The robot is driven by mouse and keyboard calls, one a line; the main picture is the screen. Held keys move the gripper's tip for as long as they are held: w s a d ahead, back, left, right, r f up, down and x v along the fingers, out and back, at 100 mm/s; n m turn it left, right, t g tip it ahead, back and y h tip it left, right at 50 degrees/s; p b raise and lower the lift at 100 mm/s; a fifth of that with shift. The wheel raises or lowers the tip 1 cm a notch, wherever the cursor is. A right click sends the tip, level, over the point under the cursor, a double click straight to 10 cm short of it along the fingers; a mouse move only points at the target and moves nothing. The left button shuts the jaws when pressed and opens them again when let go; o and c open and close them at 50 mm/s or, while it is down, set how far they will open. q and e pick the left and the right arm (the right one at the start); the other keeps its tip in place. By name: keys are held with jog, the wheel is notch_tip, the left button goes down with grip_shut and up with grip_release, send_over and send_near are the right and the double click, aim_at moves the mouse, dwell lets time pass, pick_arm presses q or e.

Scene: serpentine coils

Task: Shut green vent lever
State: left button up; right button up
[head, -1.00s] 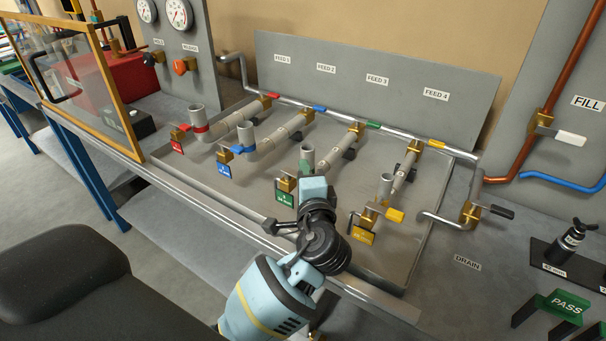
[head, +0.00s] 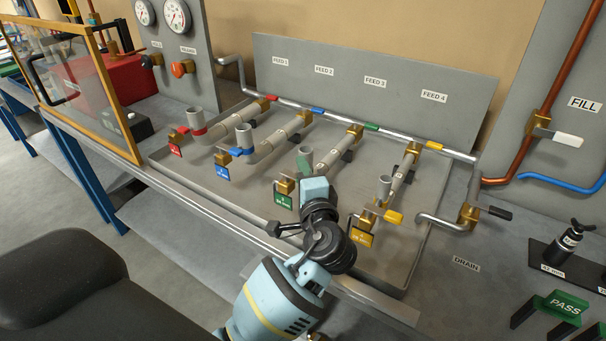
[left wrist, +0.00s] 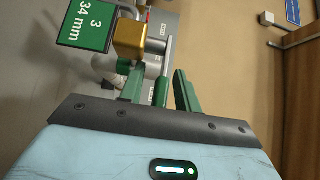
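The green tag (head: 283,200) hangs at the brass vent valve (head: 286,185) of the third pipe in the head view. The green vent lever (left wrist: 162,92) has a grey stem and lies between my left gripper's fingers (left wrist: 158,76). The fingers are apart, with a visible gap on the lever's right side; the left finger is closer to it. My right gripper is not seen.
Red (head: 176,149) and blue (head: 222,171) tagged vents are to the left. A grey tray (head: 385,275) rim runs along the front. A framed clear panel (head: 75,75) stands at left.

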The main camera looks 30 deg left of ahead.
pick_arm(q)
jog(key=shift+s+d, duration=0.1)
jog(key=v, duration=0.7)
jog(key=shift+s+d+b, duration=0.2)
jog(key=shift+b, duration=0.2)
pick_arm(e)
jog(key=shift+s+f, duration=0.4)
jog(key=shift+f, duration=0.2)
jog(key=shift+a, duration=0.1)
